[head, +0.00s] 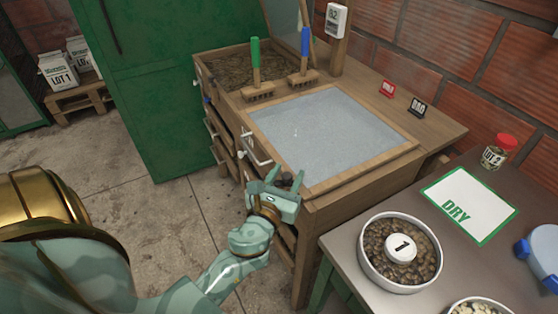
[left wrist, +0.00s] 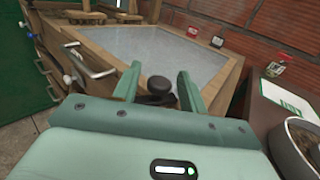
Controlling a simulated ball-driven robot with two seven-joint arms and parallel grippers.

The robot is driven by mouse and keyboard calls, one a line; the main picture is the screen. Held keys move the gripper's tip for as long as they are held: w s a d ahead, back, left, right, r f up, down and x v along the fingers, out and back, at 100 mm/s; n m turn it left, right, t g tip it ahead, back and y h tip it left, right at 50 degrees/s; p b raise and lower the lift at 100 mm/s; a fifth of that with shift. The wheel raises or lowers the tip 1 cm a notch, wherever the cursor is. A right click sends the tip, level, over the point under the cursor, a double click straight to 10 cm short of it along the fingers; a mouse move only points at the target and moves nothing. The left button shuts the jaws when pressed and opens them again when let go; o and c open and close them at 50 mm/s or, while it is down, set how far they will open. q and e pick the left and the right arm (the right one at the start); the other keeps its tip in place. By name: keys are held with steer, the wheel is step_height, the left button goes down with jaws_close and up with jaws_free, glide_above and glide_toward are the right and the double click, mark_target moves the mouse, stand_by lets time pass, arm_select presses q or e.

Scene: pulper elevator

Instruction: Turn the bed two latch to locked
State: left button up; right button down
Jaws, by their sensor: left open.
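A dark round knob (left wrist: 157,90), which looks like the bed two latch, sits at the front corner of the bed with the pale grey surface. In the left wrist view it lies between the two fingers of my left gripper (left wrist: 158,78). In the head view my left gripper (head: 285,180) is open at the near left corner of that bed (head: 360,166), and the dark knob shows small between its fingers. I cannot tell whether the fingers touch it. Which way the latch is turned cannot be read. My right gripper is not in view.
A white bar handle (head: 255,151) sticks out of the bed's front left of my gripper. Two brushes, green-handled (head: 256,68) and blue-handled (head: 304,58), stand at the back. A metal table (head: 345,240) with a bowl of beans (head: 372,262) is close on the right.

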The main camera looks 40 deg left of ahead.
arm_select(q)
steer(key=b+v, duration=0.6)
steer(key=v, duration=1)
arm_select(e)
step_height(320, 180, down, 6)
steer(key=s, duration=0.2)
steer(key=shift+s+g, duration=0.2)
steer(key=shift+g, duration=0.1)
arm_select(q)
steer(key=shift+o, duration=0.4)
steer(key=shift+r, duration=0.15)
